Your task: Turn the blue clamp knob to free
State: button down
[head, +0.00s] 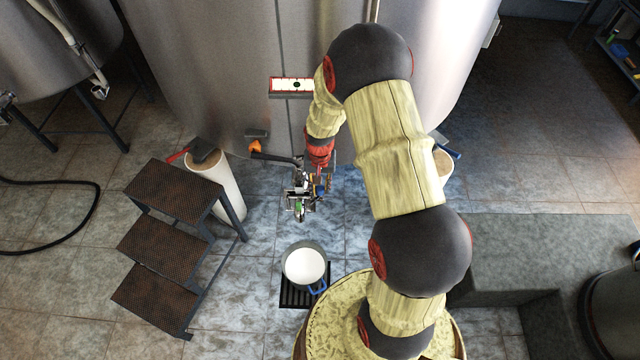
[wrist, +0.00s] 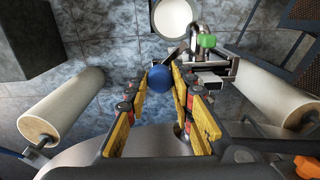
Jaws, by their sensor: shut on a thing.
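The blue clamp knob (wrist: 160,80) is a round ball in the middle of the wrist view, between the yellow-padded fingers of my gripper (wrist: 164,84). The fingers are shut on it from both sides near their tips. In the head view my gripper (head: 318,182) is low at the front of the big steel tank (head: 230,60), at the metal fitting (head: 300,192). The knob is hidden or too small to tell there. The knob's turned position cannot be told.
A green-bodied piece with a metal loop (wrist: 206,40) sits beside my fingers. A black lever with an orange part (head: 254,146) is left of the fitting. A white bucket (head: 304,266) stands on the floor grate in front. Dark steps (head: 165,245) stand left, a grey block (head: 540,250) right.

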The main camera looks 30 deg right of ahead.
aim_at(320, 188)
jog(key=n+p, duration=0.1)
jog(key=n, duration=0.3)
jog(key=shift+r+n+p, duration=0.1)
jog(key=shift+n+p, duration=0.2)
jog(key=shift+p, duration=0.05)
jog(key=shift+n+p, duration=0.6)
jog(key=shift+n, duration=1.6)
jog(key=c, duration=1.6)
grip_release()
jog(key=shift+o, duration=0.5)
notch_tip(320, 188, up, 12)
